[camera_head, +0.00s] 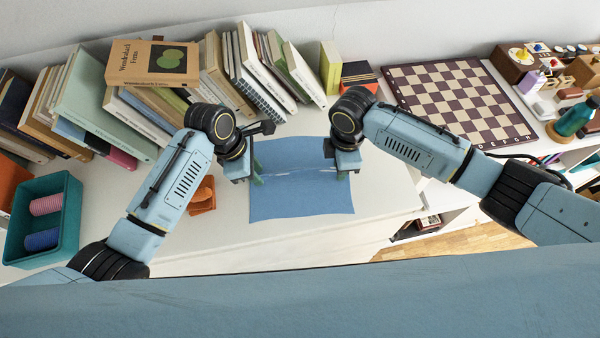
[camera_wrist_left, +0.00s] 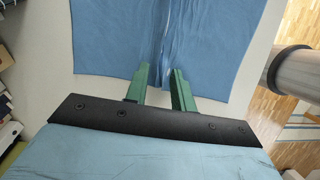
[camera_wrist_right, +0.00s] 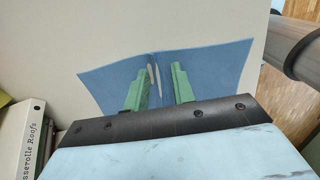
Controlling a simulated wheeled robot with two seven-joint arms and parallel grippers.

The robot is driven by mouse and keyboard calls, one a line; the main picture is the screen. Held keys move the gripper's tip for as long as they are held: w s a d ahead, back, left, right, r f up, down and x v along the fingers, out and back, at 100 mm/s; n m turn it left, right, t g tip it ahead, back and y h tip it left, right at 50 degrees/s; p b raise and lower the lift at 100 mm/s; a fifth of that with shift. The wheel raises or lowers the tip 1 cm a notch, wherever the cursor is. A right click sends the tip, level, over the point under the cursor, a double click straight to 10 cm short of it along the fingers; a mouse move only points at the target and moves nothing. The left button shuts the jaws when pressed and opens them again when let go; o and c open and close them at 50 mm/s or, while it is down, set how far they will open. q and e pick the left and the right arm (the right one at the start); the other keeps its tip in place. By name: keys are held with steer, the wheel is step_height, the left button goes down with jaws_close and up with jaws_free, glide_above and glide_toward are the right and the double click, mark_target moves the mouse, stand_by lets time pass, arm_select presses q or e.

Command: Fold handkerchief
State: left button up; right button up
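The blue handkerchief (camera_head: 300,202) lies spread on the white table top. A line with pale slivers runs across its middle from left to right; I cannot tell whether it is a ridge or meeting edges. My left gripper (camera_head: 258,172) is at the left end of this line, fingers pointing down. My right gripper (camera_head: 342,174) is at the right end. In the left wrist view the green fingers (camera_wrist_left: 160,82) stand apart, on either side of the line in the cloth (camera_wrist_left: 115,45). The right wrist view shows the same for its fingers (camera_wrist_right: 160,80) and the cloth (camera_wrist_right: 215,70).
Books (camera_head: 265,70) stand and lean along the back. A chessboard (camera_head: 455,98) lies at the back right. A teal bin (camera_head: 65,225) with rolled items is at the left. A small orange-brown object (camera_head: 202,196) sits left of the cloth. The table around the cloth's front is clear.

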arm_select(q)
jaws_close()
arm_select(e)
jaws_close()
arm_select(q)
steer(key=shift+r, duration=0.1)
arm_select(e)
steer(key=shift+r, duration=0.1)
